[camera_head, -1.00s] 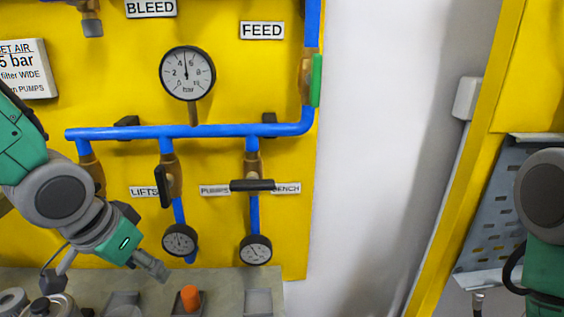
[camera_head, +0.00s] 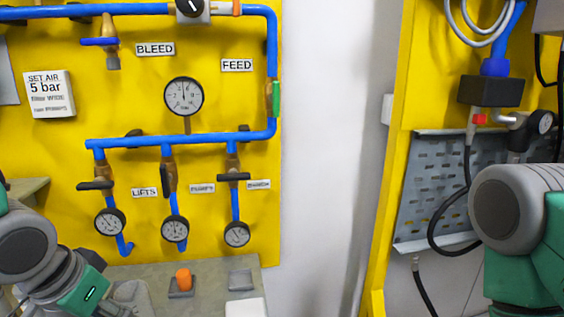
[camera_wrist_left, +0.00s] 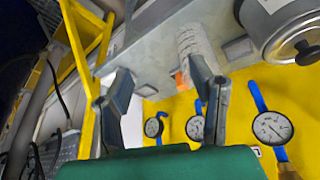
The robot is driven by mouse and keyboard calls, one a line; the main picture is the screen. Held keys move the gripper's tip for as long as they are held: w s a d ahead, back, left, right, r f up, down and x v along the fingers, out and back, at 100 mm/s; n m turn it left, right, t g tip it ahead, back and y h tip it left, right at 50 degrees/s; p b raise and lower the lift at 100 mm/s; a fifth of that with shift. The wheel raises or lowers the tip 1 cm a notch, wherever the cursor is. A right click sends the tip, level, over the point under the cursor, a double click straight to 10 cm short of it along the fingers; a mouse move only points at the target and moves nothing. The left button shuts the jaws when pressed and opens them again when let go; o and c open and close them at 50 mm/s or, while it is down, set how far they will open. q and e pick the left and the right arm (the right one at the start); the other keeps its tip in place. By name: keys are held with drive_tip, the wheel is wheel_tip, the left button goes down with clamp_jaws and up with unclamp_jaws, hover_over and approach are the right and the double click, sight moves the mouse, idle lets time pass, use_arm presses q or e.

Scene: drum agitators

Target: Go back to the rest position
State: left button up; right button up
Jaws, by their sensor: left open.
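My left gripper (camera_head: 132,298) is at the bottom left in the head view, by the front of the grey bench, and is cut off by the picture's lower edge. In the left wrist view my left gripper (camera_wrist_left: 160,72) has its two fingers spread wide apart, with nothing held between them. The orange plug (camera_head: 183,278) stands on the bench to the right of this gripper, apart from it. My right arm shows at the right edge of the head view, but its gripper is outside the picture.
A yellow panel (camera_head: 60,150) carries blue pipes (camera_head: 200,139), brass valves, and several gauges (camera_head: 184,96). The grey bench (camera_head: 215,290) lies below it. A perforated metal plate (camera_head: 425,190) with black hoses is at the right. The white wall between is clear.

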use_arm(q)
drive_tip(key=s+f+n+g, duration=0.1)
drive_tip(key=s+f, duration=0.2)
drive_tip(key=f, duration=0.6)
drive_tip(key=s+f+g, duration=0.1)
drive_tip(key=s+f, duration=0.2)
drive_tip(key=f, duration=0.7)
drive_tip(key=s+f+n+g+y+b, duration=0.1)
drive_tip(key=s+f, duration=1)
drive_tip(key=shift+d+g, duration=0.25)
drive_tip(key=shift+g, duration=0.05)
use_arm(e)
drive_tip(key=shift+w+d+f, duration=0.2)
drive_tip(key=shift+d+f, duration=0.05)
drive_tip(key=shift+f, duration=0.3)
drive_tip(key=shift+w+d+f, duration=0.15)
drive_tip(key=shift+d+f, duration=0.1)
drive_tip(key=shift+f, duration=0.25)
use_arm(q)
drive_tip(key=shift+a+f, duration=0.1)
use_arm(e)
drive_tip(key=shift+a, duration=0.15)
